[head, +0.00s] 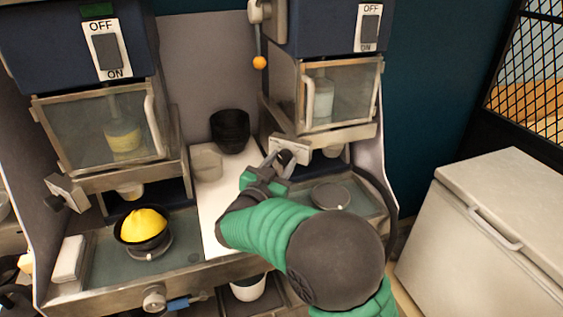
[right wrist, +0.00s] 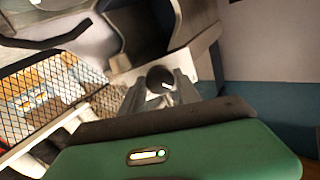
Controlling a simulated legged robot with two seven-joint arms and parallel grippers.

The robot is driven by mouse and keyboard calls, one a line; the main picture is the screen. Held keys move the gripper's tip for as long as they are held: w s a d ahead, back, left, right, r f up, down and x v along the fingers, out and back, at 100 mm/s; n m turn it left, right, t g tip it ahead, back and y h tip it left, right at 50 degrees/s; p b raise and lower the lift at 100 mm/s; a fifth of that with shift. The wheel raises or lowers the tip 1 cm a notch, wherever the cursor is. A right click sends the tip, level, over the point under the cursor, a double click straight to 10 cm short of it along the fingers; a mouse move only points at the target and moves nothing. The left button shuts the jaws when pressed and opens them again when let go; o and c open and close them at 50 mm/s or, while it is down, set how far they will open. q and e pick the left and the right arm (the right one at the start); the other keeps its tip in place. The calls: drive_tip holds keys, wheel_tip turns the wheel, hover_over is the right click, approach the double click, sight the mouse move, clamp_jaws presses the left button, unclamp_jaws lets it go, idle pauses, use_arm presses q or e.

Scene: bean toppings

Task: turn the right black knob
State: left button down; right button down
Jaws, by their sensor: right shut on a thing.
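The right black knob (right wrist: 160,79) is a round black knob with a white mark, in front of a light metal plate on the right machine (head: 289,147). My right gripper (head: 280,160) reaches up to it from below, and its two fingers are shut on the knob. In the right wrist view the fingers (right wrist: 160,92) sit on both sides of the knob. In the head view the fingers hide part of the knob. The left machine has a similar black knob (head: 54,203) on its own plate. My left gripper is not in view.
A black bowl with yellow contents (head: 145,228) stands under the left machine. Stacked black bowls (head: 230,130) and a clear container (head: 207,164) stand between the machines. A round plate (head: 330,196) lies below the right machine. A white chest (head: 490,235) stands at right.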

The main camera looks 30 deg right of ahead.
drive_tip(key=shift+f+m+b, duration=0.2)
drive_tip(key=shift+m+b, duration=0.9)
drive_tip(key=shift+b, duration=0.15)
drive_tip(key=m+b, duration=0.6)
drive_tip(key=b, duration=0.1)
drive_tip(key=m+b, duration=0.6)
drive_tip(key=m, duration=0.1)
drive_tip(key=shift+f+h+b, duration=0.2)
drive_tip(key=shift+h+b, duration=0.2)
drive_tip(key=shift+w+r+m+g+b, duration=0.15)
drive_tip(key=shift+m+g+b, duration=0.25)
drive_tip(key=shift+m+b, duration=1.3)
drive_tip(key=c, duration=0.9)
unclamp_jaws()
drive_tip(key=shift+r, duration=0.1)
